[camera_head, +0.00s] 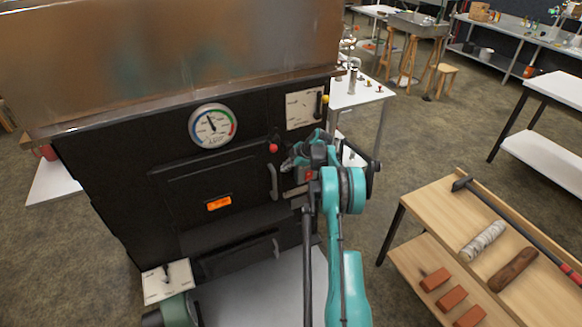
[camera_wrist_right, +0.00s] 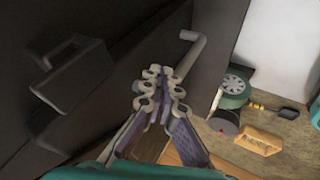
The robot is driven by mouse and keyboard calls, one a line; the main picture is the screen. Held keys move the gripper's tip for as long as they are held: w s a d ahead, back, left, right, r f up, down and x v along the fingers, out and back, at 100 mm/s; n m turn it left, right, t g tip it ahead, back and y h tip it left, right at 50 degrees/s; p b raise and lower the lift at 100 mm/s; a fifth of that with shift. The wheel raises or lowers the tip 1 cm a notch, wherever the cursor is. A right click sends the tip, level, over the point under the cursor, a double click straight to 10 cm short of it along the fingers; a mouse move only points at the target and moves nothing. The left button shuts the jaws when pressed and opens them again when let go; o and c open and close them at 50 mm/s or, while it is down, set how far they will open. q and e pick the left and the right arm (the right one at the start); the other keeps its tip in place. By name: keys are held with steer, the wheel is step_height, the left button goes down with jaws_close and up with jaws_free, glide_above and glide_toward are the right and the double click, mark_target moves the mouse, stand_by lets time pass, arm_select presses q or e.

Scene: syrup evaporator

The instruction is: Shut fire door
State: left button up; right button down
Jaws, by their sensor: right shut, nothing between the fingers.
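The fire door (camera_head: 185,195) is a black panel with an orange label (camera_head: 218,203) on the front of the black evaporator. It looks about flush with the front, but I cannot tell whether it is fully shut. A grey upright handle (camera_head: 273,182) is at its right edge. My right gripper (camera_head: 289,164) is shut and empty, close to the upper end of this handle; I cannot tell whether they touch. In the right wrist view its fingers (camera_wrist_right: 160,88) are together, beside a grey bent handle (camera_wrist_right: 188,55) on a dark surface. My left gripper is out of view.
A lower door with a handle (camera_head: 276,248) and a green blower (camera_head: 178,312) are below. A wooden bench (camera_head: 425,215) with logs, bricks and a tool stands right. Floor between is clear.

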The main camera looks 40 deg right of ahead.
steer(key=p+v, duration=0.3)
steer(key=v, duration=0.6)
steer(key=shift+d+r, duration=0.3)
steer(key=shift+d, duration=0.05)
steer(key=s+a+r+m, duration=0.25)
steer(key=a+r, duration=0.25)
steer(key=a, duration=0.4)
steer(key=s+a+r+m+h, duration=0.1)
steer(key=s+a+r+m, duration=0.15)
steer(key=a+r, duration=0.5)
steer(key=s+a+r+m, duration=0.1)
steer(key=s+a+r, duration=0.3)
steer(key=a, duration=0.7)
steer(key=s+a+f+m, duration=0.2)
steer(key=s+a+m, duration=0.1)
steer(key=s+a, duration=0.4)
steer(key=s+a+f+m+h, duration=0.1)
steer(key=s+a+f+m, duration=0.1)
steer(key=s+a, duration=0.6)
steer(key=shift+s+m, duration=0.9)
steer(key=shift+s, duration=2.4)
